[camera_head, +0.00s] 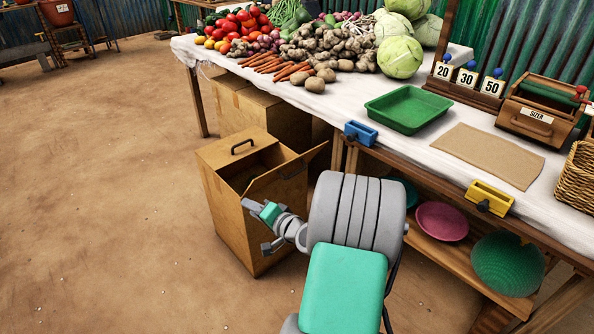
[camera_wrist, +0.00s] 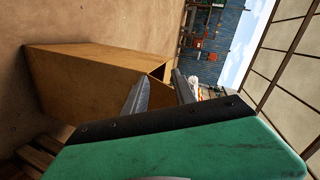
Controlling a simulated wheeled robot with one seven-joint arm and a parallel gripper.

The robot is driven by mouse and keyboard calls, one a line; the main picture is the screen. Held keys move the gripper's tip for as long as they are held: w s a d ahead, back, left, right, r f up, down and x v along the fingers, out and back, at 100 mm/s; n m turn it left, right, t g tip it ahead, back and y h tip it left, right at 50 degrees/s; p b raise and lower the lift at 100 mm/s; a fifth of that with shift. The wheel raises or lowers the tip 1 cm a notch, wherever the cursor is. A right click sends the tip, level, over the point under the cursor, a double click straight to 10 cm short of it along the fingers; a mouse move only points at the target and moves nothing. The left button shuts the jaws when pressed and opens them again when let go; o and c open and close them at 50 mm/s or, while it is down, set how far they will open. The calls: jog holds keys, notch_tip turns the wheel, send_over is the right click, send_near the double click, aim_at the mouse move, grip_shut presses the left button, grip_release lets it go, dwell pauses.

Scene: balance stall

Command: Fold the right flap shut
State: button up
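A brown wooden box (camera_head: 236,217) stands on the dirt floor left of the stall table. Its left flap (camera_head: 228,150), with a dark handle, lies flat over the left part of the top. Its right flap (camera_head: 284,178), also with a handle, is tilted up, leaving a dark opening between the two. My gripper (camera_head: 255,226) is in front of the box's near right side, below the right flap, and looks empty. Whether a finger touches the box I cannot tell.
Cardboard boxes (camera_head: 262,108) stand behind the wooden box, under the table. The table (camera_head: 345,107) holds vegetables, a green tray (camera_head: 408,109) and a brown mat (camera_head: 488,155). The floor at left is clear.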

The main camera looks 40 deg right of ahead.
jog(key=s+d+r+m+t+h, duration=0.1)
jog(key=s+d+m+h, duration=0.35)
jog(key=d, duration=0.25)
jog(key=s+d+r+m+t+h, duration=0.1)
jog(key=s+d+m+h, duration=0.3)
jog(key=d, duration=0.3)
jog(key=a+x, duration=0.1)
jog(key=x, duration=0.7)
jog(key=shift+w+m, duration=0.35)
jog(key=shift+w, duration=0.15)
jog(key=shift+d+y, duration=0.1)
jog(key=shift+y, duration=0.15)
grip_shut()
